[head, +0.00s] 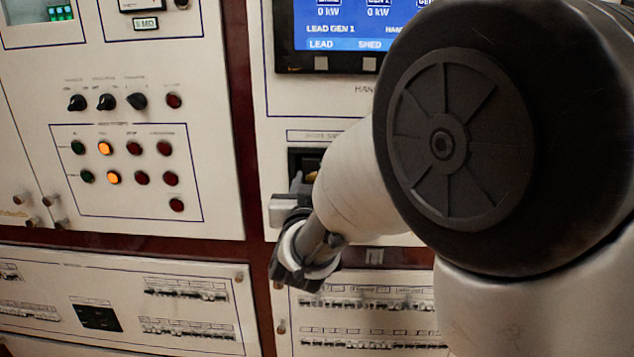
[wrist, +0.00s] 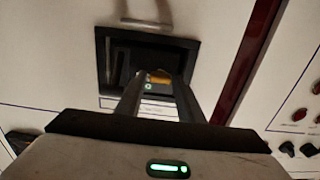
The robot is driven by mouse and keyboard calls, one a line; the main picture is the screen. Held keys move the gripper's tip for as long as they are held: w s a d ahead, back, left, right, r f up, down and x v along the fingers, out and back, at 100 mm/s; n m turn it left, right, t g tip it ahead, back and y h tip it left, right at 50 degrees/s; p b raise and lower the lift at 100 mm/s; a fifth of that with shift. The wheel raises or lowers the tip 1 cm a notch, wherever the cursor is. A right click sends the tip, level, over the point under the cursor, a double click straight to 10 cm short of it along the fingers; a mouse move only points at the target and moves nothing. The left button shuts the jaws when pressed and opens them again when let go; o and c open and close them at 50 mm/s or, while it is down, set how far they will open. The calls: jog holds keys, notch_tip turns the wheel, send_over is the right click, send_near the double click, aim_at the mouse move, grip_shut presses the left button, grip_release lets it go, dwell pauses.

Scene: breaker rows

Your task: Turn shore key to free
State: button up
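A dark recessed box (wrist: 122,58) is set in the pale panel, and it also shows in the head view (head: 303,158). A yellow-orange piece (wrist: 158,77), which looks like the shore key, is inside the box. It also shows in the head view (head: 313,176), partly behind my arm. My gripper (wrist: 160,82) reaches into the box opening, with its two fingers apart and one on each side of the yellow piece. Whether the fingers touch it is not clear. The gripper also shows side-on in the head view (head: 298,183). The key's marked positions cannot be read.
A metal bar handle (wrist: 145,24) juts from the panel close to the box. The left cabinet holds black rotary knobs (head: 106,102) and lit orange buttons (head: 104,149). A blue screen (head: 340,25) is above. My arm hides much of the right side.

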jog(key=shift+w, duration=0.1)
jog(key=c, duration=0.8)
jog(key=shift+n, duration=0.4)
jog(key=n+p, duration=0.3)
jog(key=n, duration=0.2)
jog(key=shift+a+r+n, duration=0.1)
jog(key=shift+a+n, duration=0.05)
jog(key=shift+n, duration=0.15)
jog(key=n+p, duration=0.3)
jog(key=n, duration=0.3)
jog(key=shift+p, duration=0.3)
jog(key=n+p, duration=0.2)
jog(key=n, duration=0.3)
jog(key=shift+a+f+p, duration=0.1)
jog(key=shift+f+p, duration=0.2)
jog(key=shift+p, duration=0.1)
jog(key=shift+n, duration=0.4)
